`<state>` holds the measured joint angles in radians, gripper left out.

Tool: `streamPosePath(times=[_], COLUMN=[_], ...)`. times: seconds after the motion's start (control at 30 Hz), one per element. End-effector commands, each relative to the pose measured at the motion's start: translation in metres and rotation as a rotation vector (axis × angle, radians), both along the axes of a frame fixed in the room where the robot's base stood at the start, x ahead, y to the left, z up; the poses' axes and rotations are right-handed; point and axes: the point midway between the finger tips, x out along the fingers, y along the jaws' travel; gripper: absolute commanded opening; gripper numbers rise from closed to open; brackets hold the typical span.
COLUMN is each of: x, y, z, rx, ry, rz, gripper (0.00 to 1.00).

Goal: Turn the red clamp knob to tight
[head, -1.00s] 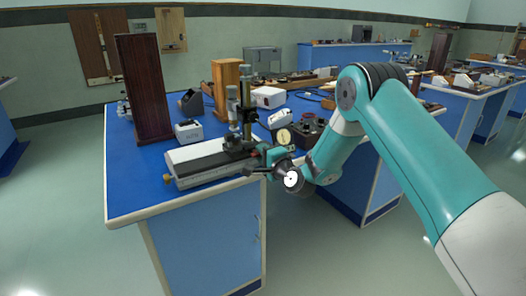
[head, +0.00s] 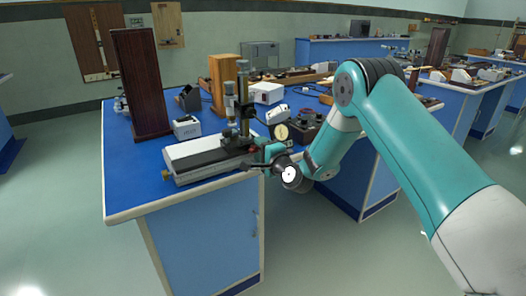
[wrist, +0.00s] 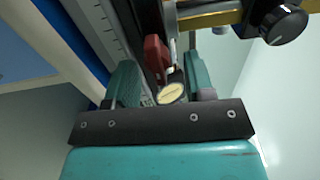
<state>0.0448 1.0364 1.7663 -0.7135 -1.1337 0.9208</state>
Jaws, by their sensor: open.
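The red clamp knob (wrist: 155,57) shows in the wrist view as a red block between the two teal fingers of my gripper (wrist: 161,68), closer to the left one. The fingers stand apart, with visible gaps at the knob's sides. How far the fingertips reach along the knob is hard to tell. In the head view my gripper (head: 262,160) is at the right end of the grey-white instrument (head: 205,158) on the blue bench; the knob is mostly hidden there.
A pale round dial (wrist: 171,93) lies between the fingers in the wrist view. A black knob (wrist: 284,22) and a brass bar (wrist: 208,17) are at upper right. In the head view an upright column (head: 243,95) rises beside my gripper; a dark wooden board (head: 142,82) stands left.

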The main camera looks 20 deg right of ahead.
Motion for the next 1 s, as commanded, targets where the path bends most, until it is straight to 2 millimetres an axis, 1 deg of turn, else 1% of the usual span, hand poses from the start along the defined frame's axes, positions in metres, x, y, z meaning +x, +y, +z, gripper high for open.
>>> streamPosePath(times=[0.17, 0.27, 0.37, 0.7, 0.9, 1.0], x=[-0.009, -0.023, -0.041, -0.105, -0.139, -0.152], y=[-0.003, -0.006, -0.011, -0.027, -0.035, -0.038], z=[-0.003, -0.005, -0.009, -0.01, -0.008, -0.005], rx=[0.0, 0.002, 0.002, 0.002, 0.0, -0.001], ry=[0.001, 0.004, 0.004, 0.003, -0.001, -0.002], rz=[0.0, -0.001, -0.002, -0.003, -0.004, -0.002], gripper=[0.48, 0.48, 0.48, 0.48, 0.48, 0.48])
